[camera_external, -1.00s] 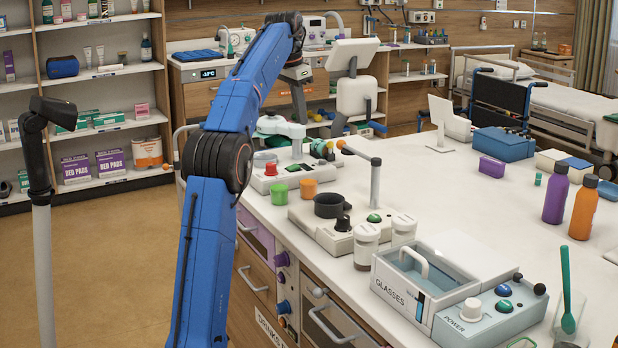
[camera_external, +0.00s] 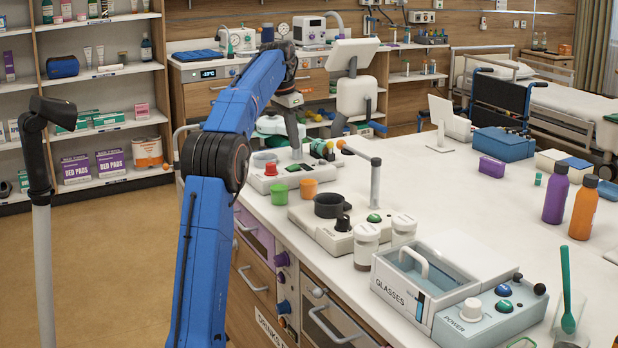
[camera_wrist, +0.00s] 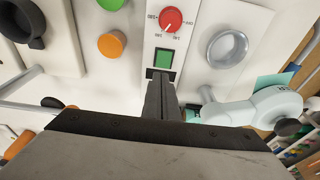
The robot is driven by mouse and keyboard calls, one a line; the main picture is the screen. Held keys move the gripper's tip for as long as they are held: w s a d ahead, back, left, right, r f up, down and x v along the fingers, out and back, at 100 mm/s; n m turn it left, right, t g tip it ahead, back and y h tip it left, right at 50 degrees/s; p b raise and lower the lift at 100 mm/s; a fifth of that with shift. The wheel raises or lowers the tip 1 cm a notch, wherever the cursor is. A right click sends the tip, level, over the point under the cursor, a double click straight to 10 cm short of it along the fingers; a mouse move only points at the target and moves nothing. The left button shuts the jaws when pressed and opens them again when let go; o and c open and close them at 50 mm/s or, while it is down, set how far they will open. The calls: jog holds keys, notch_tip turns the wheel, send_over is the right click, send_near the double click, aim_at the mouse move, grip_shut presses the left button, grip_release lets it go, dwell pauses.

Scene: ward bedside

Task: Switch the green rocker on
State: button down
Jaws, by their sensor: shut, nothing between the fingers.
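The green rocker (camera_wrist: 164,59) is set in the white panel of a device, just below a red dial (camera_wrist: 171,18) in the wrist view. In the external view the rocker (camera_external: 292,168) is small, on the device beside the red dial. My gripper (camera_wrist: 160,75) is shut and empty. Its dark fingertips are at the near edge of the rocker in the wrist view; I cannot tell whether they touch it. In the external view my gripper (camera_external: 298,150) points down over the device. Which way the rocker is tilted is not clear.
A clear round bowl (camera_wrist: 227,47) and a pale teal-white appliance (camera_wrist: 262,108) are close to my gripper. The counter's right half (camera_external: 430,190) has free room.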

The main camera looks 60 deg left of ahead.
aim_at(293, 167)
jog(key=shift+w+f, duration=0.2)
jog(key=shift+f, duration=0.7)
jog(key=shift+w+f, duration=0.15)
jog(key=shift+f, duration=0.75)
jog(key=shift+w+f, duration=0.2)
jog(key=shift+f, duration=0.7)
